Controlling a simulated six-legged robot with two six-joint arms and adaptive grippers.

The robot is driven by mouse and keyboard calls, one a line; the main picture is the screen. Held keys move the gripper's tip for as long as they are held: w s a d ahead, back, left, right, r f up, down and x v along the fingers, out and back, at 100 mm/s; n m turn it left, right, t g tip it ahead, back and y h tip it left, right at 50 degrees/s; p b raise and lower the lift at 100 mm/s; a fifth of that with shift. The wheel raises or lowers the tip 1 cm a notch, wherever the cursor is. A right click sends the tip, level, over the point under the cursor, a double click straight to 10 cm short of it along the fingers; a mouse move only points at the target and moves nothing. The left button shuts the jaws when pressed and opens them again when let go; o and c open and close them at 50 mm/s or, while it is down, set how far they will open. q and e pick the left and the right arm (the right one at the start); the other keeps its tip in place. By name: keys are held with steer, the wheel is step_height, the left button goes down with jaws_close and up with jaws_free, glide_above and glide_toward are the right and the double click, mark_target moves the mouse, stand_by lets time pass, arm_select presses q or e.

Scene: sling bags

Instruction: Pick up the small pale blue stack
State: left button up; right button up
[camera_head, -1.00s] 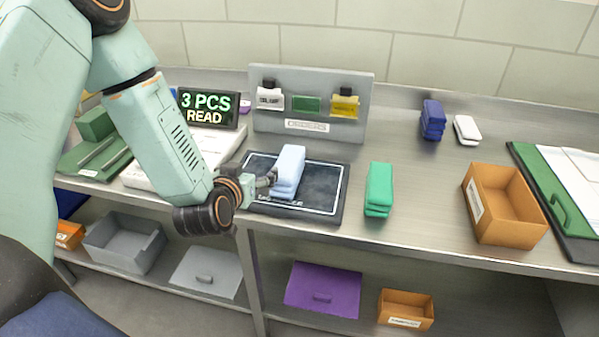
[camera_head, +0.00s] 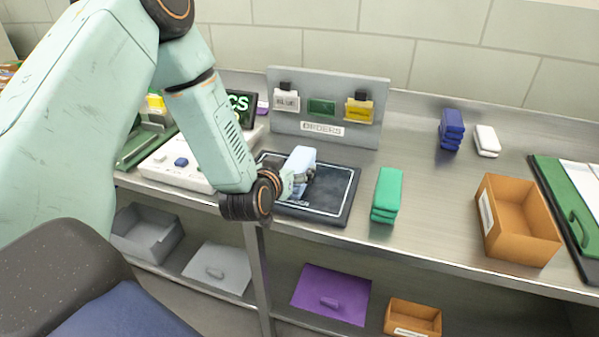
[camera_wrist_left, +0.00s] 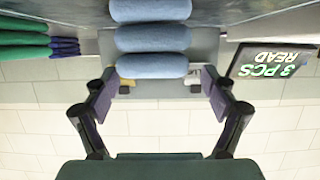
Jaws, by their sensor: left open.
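The small pale blue stack (camera_head: 299,160) stands on the dark scale pad (camera_head: 338,206) on the steel counter. In the left wrist view the stack (camera_wrist_left: 152,38) shows as several rounded pale blue layers, its far end cut off by the top edge. My left gripper (camera_head: 304,178) is at the stack in the head view, its near side partly hidden by the wrist. In the left wrist view the open fingers (camera_wrist_left: 155,88) stand to either side of the lowest-drawn layer, with gaps visible. My right gripper is not in view.
A green stack (camera_head: 387,195) stands right of the pad. An orange bin (camera_head: 518,222), dark blue stack (camera_head: 452,130) and white stack (camera_head: 487,141) are farther right. An order board (camera_head: 328,106) stands behind. A display (camera_wrist_left: 275,63) shows "3 PCS READ". Open counter lies between the green stack and bin.

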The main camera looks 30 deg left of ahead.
mark_target(296, 163)
arm_select(q)
steer(key=x, duration=0.3)
steer(key=shift+a, duration=0.2)
steer(key=shift+w+d, duration=0.45)
steer(key=shift+w, duration=0.2)
steer(key=shift+w+d, duration=0.1)
steer(key=shift+d, duration=0.05)
steer(key=shift+a+f, duration=0.2)
steer(key=shift+a, duration=0.4)
steer(key=shift+c, duration=1.3)
steer(key=shift+d+r, duration=0.2)
steer(key=shift+d, duration=0.3)
steer(key=c, duration=0.4)
steer(key=shift+a+f, duration=0.1)
steer(key=shift+a, duration=0.25)
steer(key=c, duration=0.5)
steer(key=shift+c, duration=0.7)
steer(key=shift+d, duration=0.15)
steer(key=shift+c, duration=0.4)
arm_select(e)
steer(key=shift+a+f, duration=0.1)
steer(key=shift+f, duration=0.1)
